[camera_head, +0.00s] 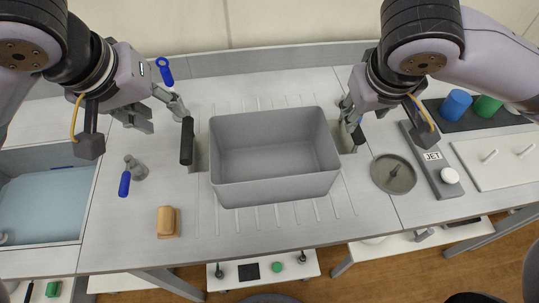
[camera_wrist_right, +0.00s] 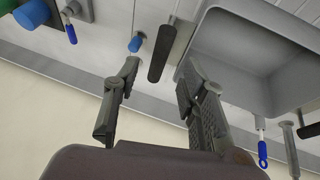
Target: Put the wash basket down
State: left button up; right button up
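The wash basket (camera_head: 275,193) is a grey open-topped rectangular bin. It is empty and appears to sit level on the ribbed middle of the counter. A dark handle (camera_head: 187,140) sticks out at its left side, and another dark handle (camera_wrist_right: 162,50) at its other side shows in the right wrist view. My left gripper (camera_head: 155,112) is open, with its fingers apart above and left of the left handle. My right gripper (camera_wrist_right: 158,85) is open; its fingers are spread on either side of the right handle's line, not closed on it. In the head view it is partly hidden.
A sink (camera_head: 45,205) with pale blue water is at left. A blue-handled tap (camera_head: 136,170) and a tan block (camera_head: 168,222) stand left of the basket. A round grey lid (camera_head: 393,174), a JET panel (camera_head: 436,168), and blue (camera_head: 455,103) and green (camera_head: 487,107) cups are at right.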

jog(key=shift+v, duration=1.25)
